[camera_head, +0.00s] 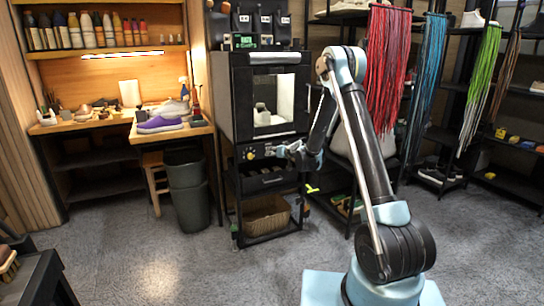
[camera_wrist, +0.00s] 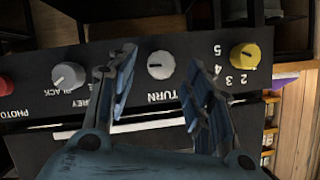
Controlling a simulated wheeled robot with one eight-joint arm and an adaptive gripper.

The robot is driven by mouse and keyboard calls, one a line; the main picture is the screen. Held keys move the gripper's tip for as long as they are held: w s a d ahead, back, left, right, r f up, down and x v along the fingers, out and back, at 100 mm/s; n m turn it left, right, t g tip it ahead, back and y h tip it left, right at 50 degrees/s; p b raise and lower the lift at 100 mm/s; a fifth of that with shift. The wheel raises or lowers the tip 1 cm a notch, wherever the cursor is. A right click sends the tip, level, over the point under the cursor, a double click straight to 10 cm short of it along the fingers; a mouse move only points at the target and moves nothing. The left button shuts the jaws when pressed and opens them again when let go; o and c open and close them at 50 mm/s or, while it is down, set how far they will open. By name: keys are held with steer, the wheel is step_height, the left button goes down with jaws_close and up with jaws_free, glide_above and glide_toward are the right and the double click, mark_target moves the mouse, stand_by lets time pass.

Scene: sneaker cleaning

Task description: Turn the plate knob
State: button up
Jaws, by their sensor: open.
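The plate knob is most likely the pale round knob (camera_wrist: 160,64) above the upside-down word TURN on the black panel (camera_wrist: 75,110) in the wrist view. My gripper (camera_wrist: 160,58) is open, with one finger on each side of this knob. I cannot tell whether either finger touches it. In the head view my gripper (camera_head: 283,150) is at the panel strip below the black booth (camera_head: 240,95), right of the yellow knob (camera_head: 250,155). The TURN knob cannot be made out there.
In the wrist view a pale knob (camera_wrist: 68,76) marked BLACK and GREY lies left, and a yellow numbered knob (camera_wrist: 245,55) lies right. A red button (camera_wrist: 5,85) is at the left edge. A lit window (camera_head: 273,100) and a grey bin (camera_head: 188,190) show in the head view.

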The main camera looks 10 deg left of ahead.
steer(key=shift+x, duration=1.45)
steer(key=c, duration=1)
steer(key=shift+c, duration=0.2)
steer(key=o, duration=1)
steer(key=shift+o, duration=0.2)
